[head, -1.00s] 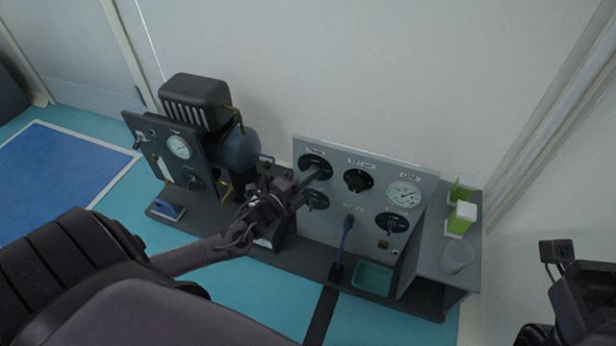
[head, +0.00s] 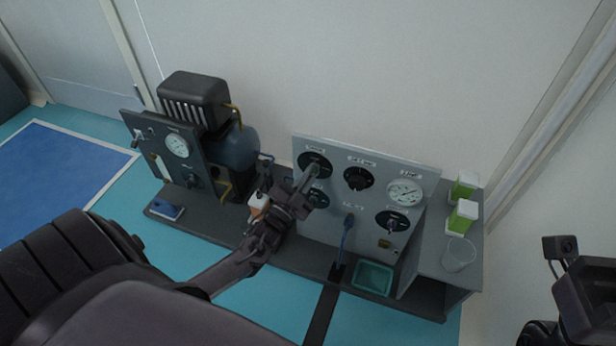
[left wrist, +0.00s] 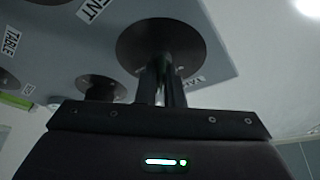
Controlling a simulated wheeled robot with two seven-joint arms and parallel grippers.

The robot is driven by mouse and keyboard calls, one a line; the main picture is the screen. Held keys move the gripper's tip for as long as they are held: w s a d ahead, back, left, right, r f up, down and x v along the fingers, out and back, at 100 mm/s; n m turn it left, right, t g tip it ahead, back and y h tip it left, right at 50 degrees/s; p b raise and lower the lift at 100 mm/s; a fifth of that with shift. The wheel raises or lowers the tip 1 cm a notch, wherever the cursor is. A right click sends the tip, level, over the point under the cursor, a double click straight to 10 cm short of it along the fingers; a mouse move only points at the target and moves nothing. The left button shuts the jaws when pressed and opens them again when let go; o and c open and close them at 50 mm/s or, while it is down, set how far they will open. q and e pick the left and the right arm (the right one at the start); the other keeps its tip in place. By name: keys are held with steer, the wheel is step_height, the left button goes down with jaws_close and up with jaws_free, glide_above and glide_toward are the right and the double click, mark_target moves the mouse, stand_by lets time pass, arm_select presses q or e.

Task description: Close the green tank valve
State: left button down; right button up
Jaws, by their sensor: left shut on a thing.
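The grey upright valve panel (head: 331,224) carries several dark round knobs. My left gripper (head: 312,173) is at its upper-left knob (head: 309,157), with its fingers shut on that knob's handle. In the left wrist view the two fingers (left wrist: 160,82) meet the handle in front of a dark round disc (left wrist: 143,40). A label beside the disc is partly hidden and starts with "TA". No green shows on this knob; the gripper hides part of it. Part of my right arm's end (head: 585,300) shows at the lower right, and its fingers cannot be made out.
Below the gripped knob is another knob (head: 318,198). A top-middle knob (head: 358,178), a gauge (head: 405,191), a lower-right knob (head: 392,221) and a blue lever (head: 345,236) are also there. A teal tray (head: 372,278) lies in front. A compressor unit (head: 195,100) stands left.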

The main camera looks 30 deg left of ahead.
arm_select(q)
steer(key=n+y, duration=0.2)
steer(key=n, duration=0.2)
steer(key=n+y, duration=0.2)
steer(key=n, duration=0.2)
steer(key=n+y, duration=0.1)
steer(key=n, duration=0.3)
steer(key=shift+d+f+t+y, duration=0.2)
steer(key=shift+d+t+y, duration=0.1)
steer(key=shift+y, duration=0.1)
steer(key=c, duration=1.6)
jaws_free()
steer(key=shift+o, duration=0.2)
steer(key=p+v, duration=0.1)
steer(key=v, duration=0.6)
steer(key=shift+s, duration=0.35)
